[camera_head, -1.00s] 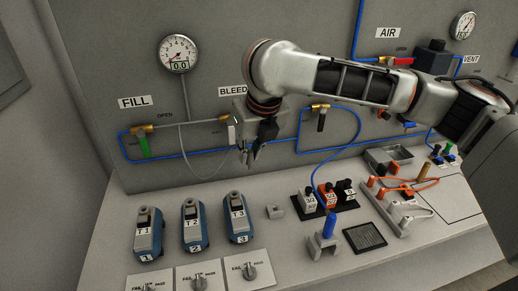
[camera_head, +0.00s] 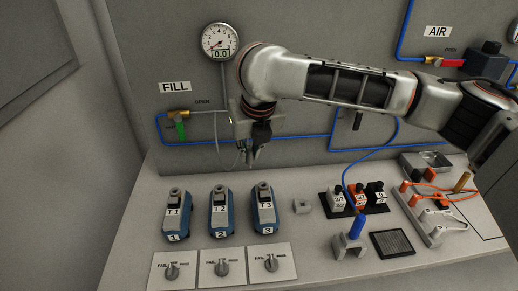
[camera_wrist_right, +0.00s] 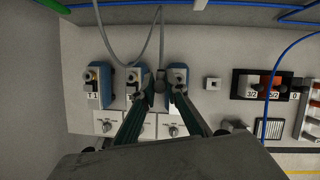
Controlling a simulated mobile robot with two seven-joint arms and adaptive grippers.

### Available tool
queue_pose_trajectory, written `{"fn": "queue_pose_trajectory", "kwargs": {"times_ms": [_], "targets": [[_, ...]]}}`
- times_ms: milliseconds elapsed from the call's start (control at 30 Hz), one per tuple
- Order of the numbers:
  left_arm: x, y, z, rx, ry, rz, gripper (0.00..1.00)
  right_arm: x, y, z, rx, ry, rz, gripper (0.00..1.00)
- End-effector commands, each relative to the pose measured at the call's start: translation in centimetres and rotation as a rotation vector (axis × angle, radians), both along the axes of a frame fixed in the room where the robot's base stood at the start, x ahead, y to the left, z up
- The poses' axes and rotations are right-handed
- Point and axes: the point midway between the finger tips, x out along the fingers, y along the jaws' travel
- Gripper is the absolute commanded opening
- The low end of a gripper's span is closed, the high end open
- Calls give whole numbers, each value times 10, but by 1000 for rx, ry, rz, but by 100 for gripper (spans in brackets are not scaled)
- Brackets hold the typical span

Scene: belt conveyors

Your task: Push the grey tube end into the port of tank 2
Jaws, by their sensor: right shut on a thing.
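Three blue-and-grey tanks stand in a row on the bench: tank 1 (camera_head: 176,216), tank 2 (camera_head: 221,213) and tank 3 (camera_head: 264,211), each with a round port on top. My right gripper (camera_head: 252,157) is above and behind them, between tanks 2 and 3 in the head view. It is shut on the end of the grey tube (camera_head: 219,147), which hangs in a loop from the fill line. In the right wrist view the grey tube end (camera_wrist_right: 161,80) lies between the fingers, apart from the tank 2 port (camera_wrist_right: 138,73). My left gripper is not in view.
The wall carries a gauge (camera_head: 219,41) and a green-handled fill valve (camera_head: 180,131). Switch plates (camera_head: 222,267) lie in front of the tanks. A small grey block (camera_head: 302,206), a valve block (camera_head: 359,198) and a blue-handled tool (camera_head: 356,227) stand to the right.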

Motion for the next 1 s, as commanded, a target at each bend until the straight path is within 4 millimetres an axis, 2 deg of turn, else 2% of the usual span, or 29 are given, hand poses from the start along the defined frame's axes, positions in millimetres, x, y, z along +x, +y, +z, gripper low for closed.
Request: {"fn": "queue_pose_trajectory", "kwargs": {"times_ms": [367, 1000], "targets": [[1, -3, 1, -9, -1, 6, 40, 0, 31, -7, 0, 1, 0, 0], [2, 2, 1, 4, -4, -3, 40, 2, 78, -18, 0, 1, 0, 0]]}}
